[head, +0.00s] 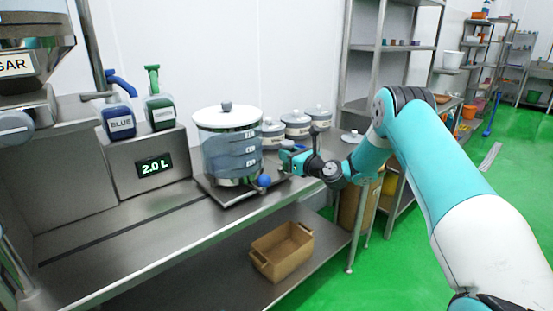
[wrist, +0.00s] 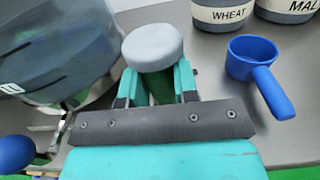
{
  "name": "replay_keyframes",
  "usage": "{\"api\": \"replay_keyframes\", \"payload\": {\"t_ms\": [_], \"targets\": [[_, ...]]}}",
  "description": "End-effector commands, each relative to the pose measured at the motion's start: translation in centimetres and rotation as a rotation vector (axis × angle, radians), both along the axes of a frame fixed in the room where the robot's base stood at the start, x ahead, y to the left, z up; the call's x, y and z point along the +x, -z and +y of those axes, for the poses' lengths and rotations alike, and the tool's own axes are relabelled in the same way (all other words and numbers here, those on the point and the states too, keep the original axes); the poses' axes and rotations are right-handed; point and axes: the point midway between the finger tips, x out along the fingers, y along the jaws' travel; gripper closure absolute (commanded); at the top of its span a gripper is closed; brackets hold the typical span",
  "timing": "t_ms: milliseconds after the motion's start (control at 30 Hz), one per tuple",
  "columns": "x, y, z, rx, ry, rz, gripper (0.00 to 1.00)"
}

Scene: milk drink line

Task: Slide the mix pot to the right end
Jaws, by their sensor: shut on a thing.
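The mix pot (head: 228,160) is a large vessel with a white lid and blue-grey see-through sides with level labels. It stands upright on a dark flat carriage (head: 226,194) on the steel counter, right of the display block. A blue ball (head: 264,181) is at its front. In the wrist view the pot (wrist: 60,45) fills the upper left, and the blue ball (wrist: 14,154) shows at lower left. My gripper (head: 289,152) is right of the pot. In the wrist view its teal fingers (wrist: 156,88) are shut on a round grey knob (wrist: 152,47). What the knob joins below is hidden.
Lidded jars (head: 296,126) stand behind my gripper. A blue scoop (wrist: 254,62) lies to its right in the wrist view. A block with a 2.0 L display (head: 154,165) stands left of the pot. The counter (head: 130,245) is bare at front left. A box (head: 282,252) sits below.

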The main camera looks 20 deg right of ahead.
Motion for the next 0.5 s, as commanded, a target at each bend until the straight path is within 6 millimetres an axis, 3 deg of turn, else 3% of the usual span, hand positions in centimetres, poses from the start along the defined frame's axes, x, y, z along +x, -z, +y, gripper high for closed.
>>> {"api": "replay_keyframes", "payload": {"t_ms": [200, 500], "targets": [[0.4, -0.1, -2.6, 0.0, 0.001, -0.003, 1.0], [0.5, -0.1, -3.7, 0.001, 0.002, -0.002, 1.0]]}}
